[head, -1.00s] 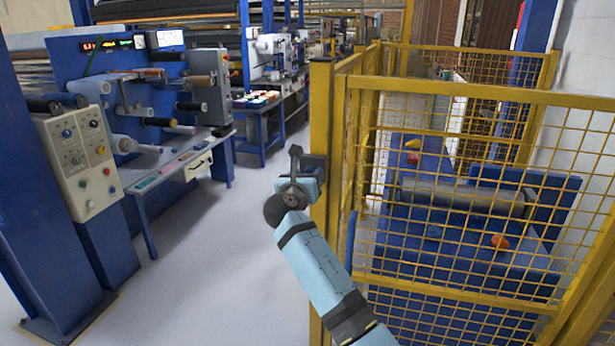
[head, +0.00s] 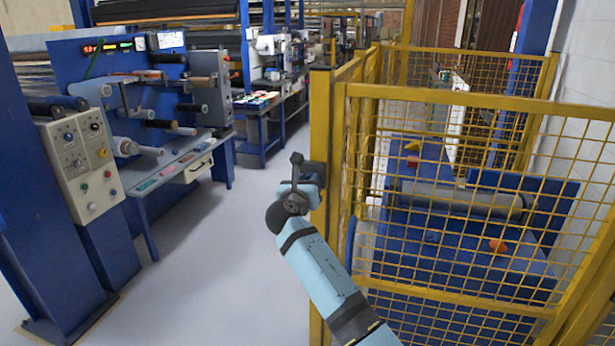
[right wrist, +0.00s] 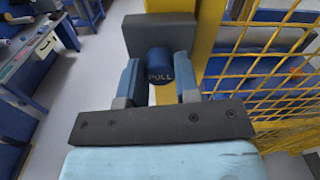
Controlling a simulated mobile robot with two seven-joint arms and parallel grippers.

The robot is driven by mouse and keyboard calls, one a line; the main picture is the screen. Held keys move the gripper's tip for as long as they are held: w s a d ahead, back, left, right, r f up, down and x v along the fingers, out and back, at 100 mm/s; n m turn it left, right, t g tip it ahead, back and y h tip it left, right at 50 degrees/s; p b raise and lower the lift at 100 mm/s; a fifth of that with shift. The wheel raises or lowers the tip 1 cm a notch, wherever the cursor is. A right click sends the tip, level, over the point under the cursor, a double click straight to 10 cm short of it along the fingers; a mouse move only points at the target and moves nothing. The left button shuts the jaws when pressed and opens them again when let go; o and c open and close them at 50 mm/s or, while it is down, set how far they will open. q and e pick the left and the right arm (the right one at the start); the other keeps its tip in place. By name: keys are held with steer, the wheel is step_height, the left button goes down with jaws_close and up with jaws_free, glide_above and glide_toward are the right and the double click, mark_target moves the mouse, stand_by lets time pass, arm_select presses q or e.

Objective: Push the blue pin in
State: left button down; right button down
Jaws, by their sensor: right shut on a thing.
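The blue pin (right wrist: 160,64) has a round knob marked PULL. It sticks out of a dark grey block (right wrist: 158,32) on a yellow post (right wrist: 208,30). My right gripper (right wrist: 158,82) has one finger on each side of the knob and is shut on it. In the head view my right gripper (head: 301,172) is at the block on the yellow gate post (head: 320,130). The knob cannot be made out there. The pin's shaft inside the block is hidden. My left gripper is not in view.
Yellow mesh fencing (head: 460,95) stands to the right of the post, with a blue machine and a grey roller (head: 462,200) behind it. A blue machine with a control panel (head: 80,160) stands at the left. The grey floor (head: 215,270) between is clear.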

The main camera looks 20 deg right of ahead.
steer(key=c, duration=0.8)
jaws_free()
steer(key=v, duration=1.3)
steer(key=shift+s+a, duration=0.2)
steer(key=shift+s, duration=0.15)
